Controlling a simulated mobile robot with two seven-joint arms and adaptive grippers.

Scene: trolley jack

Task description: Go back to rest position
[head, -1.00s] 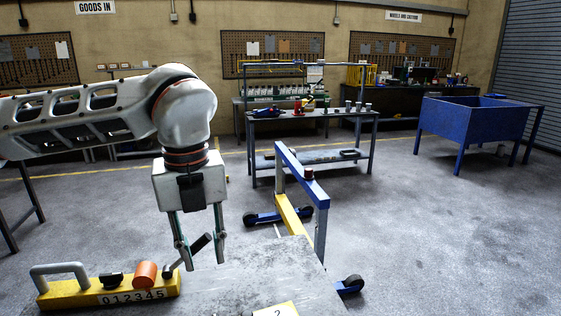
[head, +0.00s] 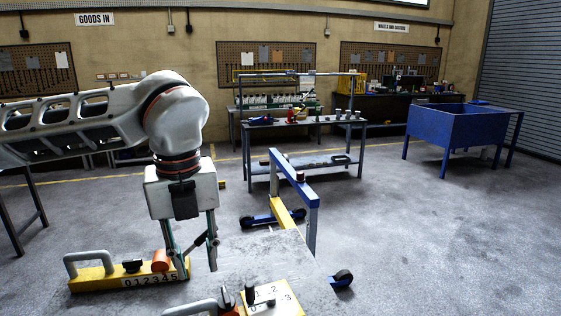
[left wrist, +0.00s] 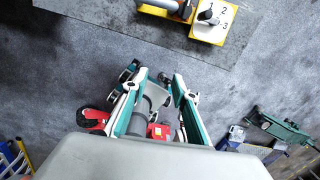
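My left gripper (head: 196,272) hangs pointing down at the left of the head view, its fingers apart and nothing visible held between them. A yellow panel marked 012345 (head: 103,279) is beside and below it, with a grey handle, a black knob and an orange cylinder (head: 160,260). My right gripper is out of view.
A grey tabletop (head: 240,262) bears a second numbered yellow panel (head: 285,309) with a dark knob. Behind are a blue and yellow hoist (head: 311,227), a workbench (head: 300,126) and a blue tub (head: 455,128). Open floor (head: 430,230) lies at the right.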

